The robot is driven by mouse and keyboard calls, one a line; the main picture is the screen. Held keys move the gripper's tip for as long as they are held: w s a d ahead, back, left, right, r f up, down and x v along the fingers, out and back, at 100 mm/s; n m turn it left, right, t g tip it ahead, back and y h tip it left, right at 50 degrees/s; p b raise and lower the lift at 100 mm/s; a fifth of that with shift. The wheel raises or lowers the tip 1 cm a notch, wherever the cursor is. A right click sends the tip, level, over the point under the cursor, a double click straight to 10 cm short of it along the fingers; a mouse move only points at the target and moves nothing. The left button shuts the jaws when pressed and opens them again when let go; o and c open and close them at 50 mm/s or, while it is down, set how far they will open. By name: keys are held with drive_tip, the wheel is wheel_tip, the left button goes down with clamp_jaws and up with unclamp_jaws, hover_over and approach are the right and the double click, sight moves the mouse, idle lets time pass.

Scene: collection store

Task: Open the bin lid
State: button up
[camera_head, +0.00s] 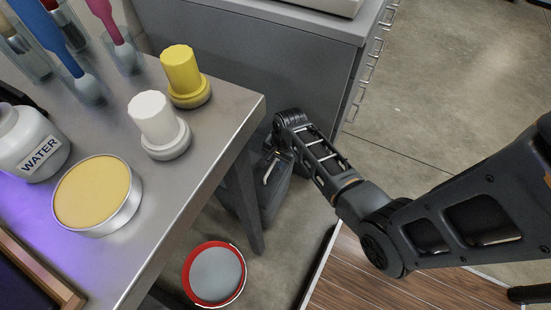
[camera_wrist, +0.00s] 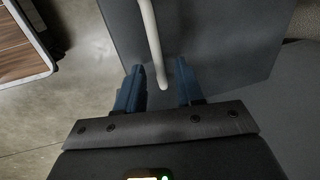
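The bin (camera_head: 272,203) is a dark grey box on the floor, beside the table leg and partly hidden by the table and my arm. A thin pale handle (camera_head: 269,172) shows at its top, just below my gripper (camera_head: 277,152). In the wrist view, the pale handle (camera_wrist: 152,45) is a bar across a flat dark grey panel (camera_wrist: 220,40), which appears to be the lid; it looks shut. My gripper (camera_wrist: 160,88) is open, with its two blue fingertips apart and the bar's near end between them. I cannot tell whether either finger touches it.
A metal table (camera_head: 215,165) on the left carries a water bottle (camera_head: 35,145), a yellow-topped tin (camera_head: 92,193), a white stopper (camera_head: 158,125) and a yellow one (camera_head: 184,78). A grey cabinet (camera_head: 240,50) stands behind. A red-rimmed bucket (camera_head: 214,275) is on the floor.

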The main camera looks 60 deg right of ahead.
drive_tip(key=shift+c, duration=0.5)
clamp_jaws()
idle(0.8)
